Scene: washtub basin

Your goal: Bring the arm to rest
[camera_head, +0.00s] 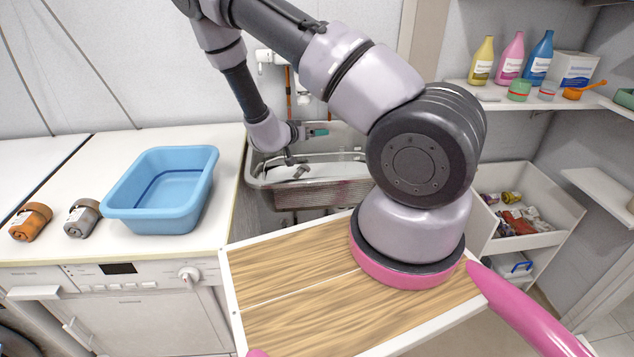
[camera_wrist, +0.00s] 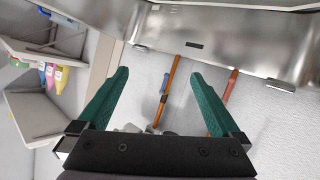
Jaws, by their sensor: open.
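My arm (camera_head: 345,75) rises from my wooden-topped base and bends over to the left, with its forearm hanging down. My gripper (camera_head: 318,132) is by the steel sink at the back, pointing to the right. In the wrist view my gripper (camera_wrist: 160,90) shows two green fingers spread wide apart with nothing between them. Beyond the fingers are the metal sink's underside or side (camera_wrist: 230,45) and copper-coloured pipes (camera_wrist: 168,90). The metal sink (camera_head: 325,185) also shows in the head view, partly hidden behind my arm.
Shelves with yellow, pink and blue bottles (camera_head: 541,57) are at the right. An open drawer (camera_head: 522,240) holds small items.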

